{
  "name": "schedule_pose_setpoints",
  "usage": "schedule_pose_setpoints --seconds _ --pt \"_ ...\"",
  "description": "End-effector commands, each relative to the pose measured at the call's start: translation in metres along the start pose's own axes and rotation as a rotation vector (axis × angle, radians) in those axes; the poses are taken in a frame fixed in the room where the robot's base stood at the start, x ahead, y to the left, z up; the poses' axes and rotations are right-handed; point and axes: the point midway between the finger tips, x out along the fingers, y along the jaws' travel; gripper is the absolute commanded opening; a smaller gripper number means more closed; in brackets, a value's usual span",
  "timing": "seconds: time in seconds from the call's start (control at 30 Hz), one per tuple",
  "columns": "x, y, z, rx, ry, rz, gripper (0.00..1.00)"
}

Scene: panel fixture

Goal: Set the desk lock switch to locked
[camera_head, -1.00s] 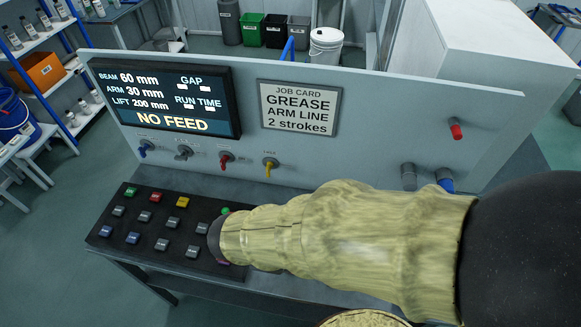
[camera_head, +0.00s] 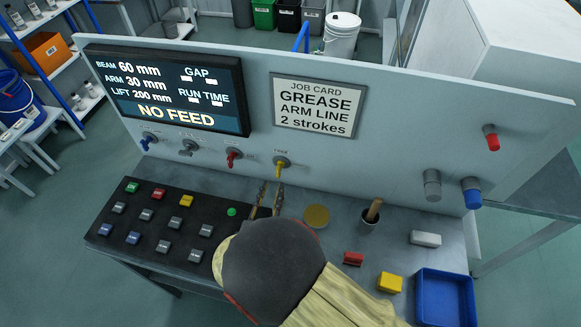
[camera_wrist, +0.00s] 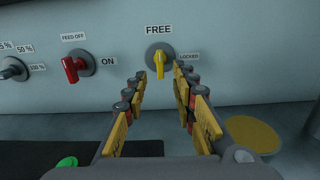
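The yellow lock switch (camera_head: 281,165) is on the upright panel, at the right end of the switch row. In the wrist view its yellow handle (camera_wrist: 160,65) stands vertical, in line with the FREE label above it; the LOCKED label is to its right. My gripper (camera_head: 270,192) is just in front of and below the switch in the head view. In the wrist view the fingers of my gripper (camera_wrist: 160,78) are open, with the handle showing in the gap between the tips. I cannot tell whether either finger touches it.
A red switch (camera_wrist: 74,67) marked FEED OFF and ON is left of the yellow one. A keypad (camera_head: 160,222) lies below left. On the desk at right are a cup (camera_head: 370,222), a white block (camera_head: 425,238), a yellow block (camera_head: 390,282) and a blue tray (camera_head: 446,272).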

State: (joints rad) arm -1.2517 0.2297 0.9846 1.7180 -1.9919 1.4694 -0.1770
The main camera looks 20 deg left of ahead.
Motion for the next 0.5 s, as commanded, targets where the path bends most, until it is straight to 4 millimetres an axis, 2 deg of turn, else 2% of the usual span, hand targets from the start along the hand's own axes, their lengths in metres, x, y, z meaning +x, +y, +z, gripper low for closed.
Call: schedule_pose_setpoints --seconds 0.17,0.5 --pt "0.012 -0.001 0.004 -0.014 -0.017 -0.002 0.27" --pt "0.063 -0.002 0.004 -0.013 -0.016 -0.004 0.27"
